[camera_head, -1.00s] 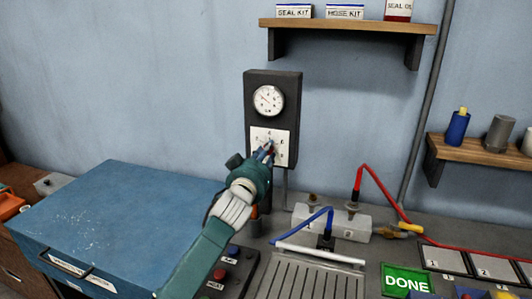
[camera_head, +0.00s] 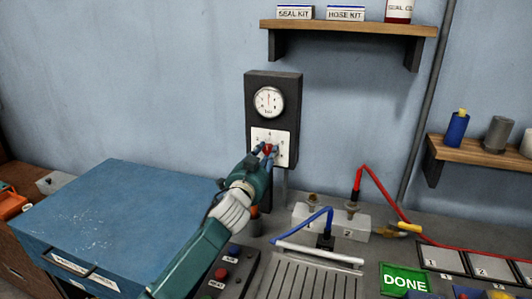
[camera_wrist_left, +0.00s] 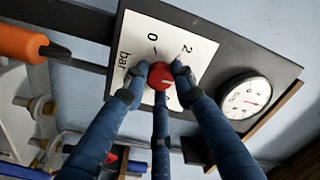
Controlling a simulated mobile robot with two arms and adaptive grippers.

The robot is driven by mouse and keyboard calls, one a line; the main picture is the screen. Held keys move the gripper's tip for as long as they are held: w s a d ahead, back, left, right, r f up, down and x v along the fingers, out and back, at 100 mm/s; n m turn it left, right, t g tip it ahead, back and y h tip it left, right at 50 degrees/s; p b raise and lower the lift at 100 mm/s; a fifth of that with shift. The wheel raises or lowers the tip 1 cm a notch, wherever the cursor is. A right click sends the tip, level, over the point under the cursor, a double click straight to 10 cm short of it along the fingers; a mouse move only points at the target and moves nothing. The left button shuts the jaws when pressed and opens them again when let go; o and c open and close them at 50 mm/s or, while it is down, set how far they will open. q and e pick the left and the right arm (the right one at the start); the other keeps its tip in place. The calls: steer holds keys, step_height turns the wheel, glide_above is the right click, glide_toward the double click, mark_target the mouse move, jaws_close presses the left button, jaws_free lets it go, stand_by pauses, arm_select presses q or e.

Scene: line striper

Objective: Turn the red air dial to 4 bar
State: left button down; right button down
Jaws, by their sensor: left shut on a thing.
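The red air dial (camera_wrist_left: 161,77) sits on a white scale plate (camera_wrist_left: 190,28) marked "bar", 0 and 2 in the left wrist view. In the head view the dial (camera_head: 268,149) shows as a small red spot on the dark wall panel (camera_head: 286,84). My left gripper (camera_head: 266,150) is shut on it, with its blue fingers around the knob. It also shows in the left wrist view (camera_wrist_left: 160,74), where the fingers hide part of the plate. The round gauge (camera_head: 269,102) above has its needle pointing about straight up. My right gripper is not in view.
A blue box (camera_head: 120,215) stands at the left. A button panel (camera_head: 232,275), a grey block with blue and red hoses (camera_head: 330,222) and a green DONE sign (camera_head: 405,279) lie on the bench. Shelves hang above and at the right.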

arm_select(q)
steer(key=shift+r+m, duration=0.3)
steer(key=shift+m, duration=0.3)
steer(key=c, duration=1.5)
jaws_free()
steer(key=shift+o, duration=0.5)
steer(key=shift+d+f, duration=0.1)
steer(key=shift+f, duration=0.1)
steer(key=shift+s+a+f, duration=0.1)
steer(key=shift+s+a, duration=0.15)
steer(key=shift+s, duration=0.35)
steer(key=v, duration=1)
steer(key=shift+s, duration=0.4)
